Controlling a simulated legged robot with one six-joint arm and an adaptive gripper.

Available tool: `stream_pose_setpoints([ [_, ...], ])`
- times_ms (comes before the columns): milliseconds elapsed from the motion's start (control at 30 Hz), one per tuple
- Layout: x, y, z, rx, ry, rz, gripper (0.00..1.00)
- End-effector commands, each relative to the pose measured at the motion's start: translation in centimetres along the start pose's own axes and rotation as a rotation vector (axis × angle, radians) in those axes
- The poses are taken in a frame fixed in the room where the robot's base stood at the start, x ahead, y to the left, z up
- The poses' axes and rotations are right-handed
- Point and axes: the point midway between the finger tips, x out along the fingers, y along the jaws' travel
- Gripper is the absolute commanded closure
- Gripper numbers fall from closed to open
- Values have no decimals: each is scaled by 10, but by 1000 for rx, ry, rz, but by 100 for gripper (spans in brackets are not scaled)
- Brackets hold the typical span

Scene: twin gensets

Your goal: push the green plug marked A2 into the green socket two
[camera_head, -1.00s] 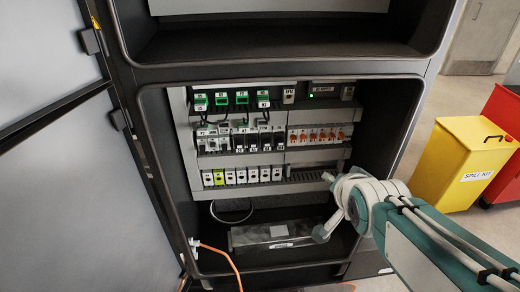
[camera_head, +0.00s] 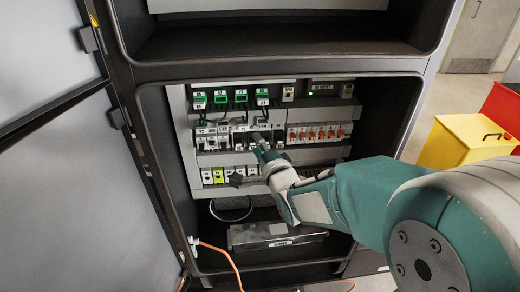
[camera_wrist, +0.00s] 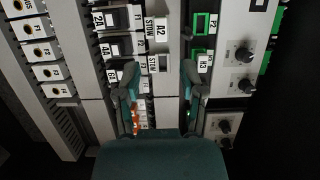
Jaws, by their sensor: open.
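My gripper (camera_head: 262,150) is in front of the middle row of the cabinet panel in the head view, its jaws apart and empty. In the wrist view my gripper (camera_wrist: 160,76) has one finger on each side of a column with STOW labels. A white label reading A2 (camera_wrist: 160,30) lies just beyond the fingertips in that column; the plug's own green body is not clear there. Several green sockets line the panel's top row; the second from left (camera_head: 221,97) has a label too small to read. Green parts marked P2 (camera_wrist: 200,25) and K3 (camera_wrist: 199,57) show right of the fingers.
Orange-handled switches (camera_head: 318,133) sit right of my gripper, and black breakers (camera_head: 213,140) left of it. Dark cables hang below the green row. The cabinet's side walls and shelf edge (camera_head: 285,67) frame the panel. A yellow bin (camera_head: 465,142) stands outside at right.

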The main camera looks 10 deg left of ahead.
Motion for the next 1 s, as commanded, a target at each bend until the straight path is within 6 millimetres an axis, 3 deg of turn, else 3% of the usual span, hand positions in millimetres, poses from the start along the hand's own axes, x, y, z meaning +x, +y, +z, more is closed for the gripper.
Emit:
stream_pose_setpoints([
  [700, 73, 0, 0, -2, 1, 1, 49],
  [1000, 84, 0, 0, -2, 1, 1, 49],
])
